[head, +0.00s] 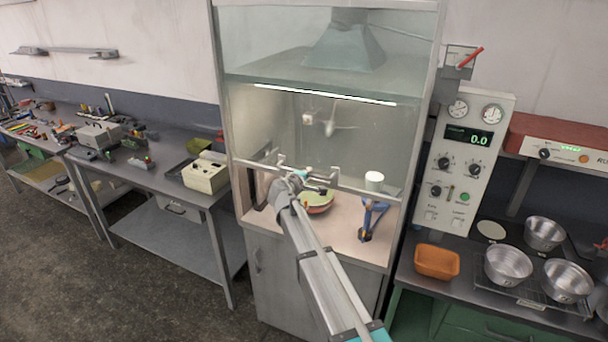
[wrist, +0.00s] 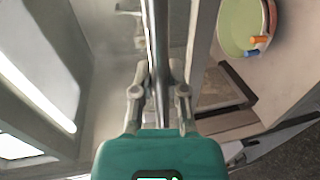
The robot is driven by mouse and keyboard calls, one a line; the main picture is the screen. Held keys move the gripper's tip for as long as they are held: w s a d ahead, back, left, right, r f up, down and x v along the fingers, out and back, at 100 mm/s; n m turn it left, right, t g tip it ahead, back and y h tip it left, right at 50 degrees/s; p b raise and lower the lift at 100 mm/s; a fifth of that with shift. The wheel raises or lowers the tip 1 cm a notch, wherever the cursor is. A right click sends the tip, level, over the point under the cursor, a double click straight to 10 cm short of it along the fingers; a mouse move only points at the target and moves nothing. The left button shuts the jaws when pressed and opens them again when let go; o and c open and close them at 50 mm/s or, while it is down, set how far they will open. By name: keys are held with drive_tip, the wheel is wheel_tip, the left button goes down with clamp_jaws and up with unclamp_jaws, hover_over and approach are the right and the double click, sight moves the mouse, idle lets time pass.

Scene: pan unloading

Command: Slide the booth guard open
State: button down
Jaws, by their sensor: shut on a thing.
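The booth guard (head: 355,187) is a clear pane with a pale rail along its lower edge, across the front of the booth. There is a gap below the rail, through which the booth floor shows. My gripper (head: 308,178) is at the rail, left of its middle. In the wrist view the rail (wrist: 157,30) runs between the two fingers of my gripper (wrist: 160,82), which are shut on it. Part of the rail is hidden behind my gripper and arm in the head view.
Inside the booth are a green-and-red round item (head: 318,203), a blue stand (head: 372,218) and a white cup (head: 374,177). A control panel (head: 463,160) stands to the right. Metal bowls (head: 508,264) and an orange tray (head: 437,261) sit on the right bench.

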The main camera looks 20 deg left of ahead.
wheel_tip(320, 180, up, 16)
drive_tip(key=p, duration=1.4)
drive_tip(key=shift+d+f, duration=0.1)
drive_tip(key=shift+f, duration=0.1)
drive_tip(key=c, duration=0.6)
unclamp_jaws()
drive_tip(key=shift+c, duration=0.2)
drive_tip(key=shift+s, duration=0.1)
drive_tip(key=f+v, duration=0.2)
drive_tip(key=v, duration=1)
drive_tip(key=shift+s+f, duration=0.2)
drive_tip(key=shift+s, duration=0.4)
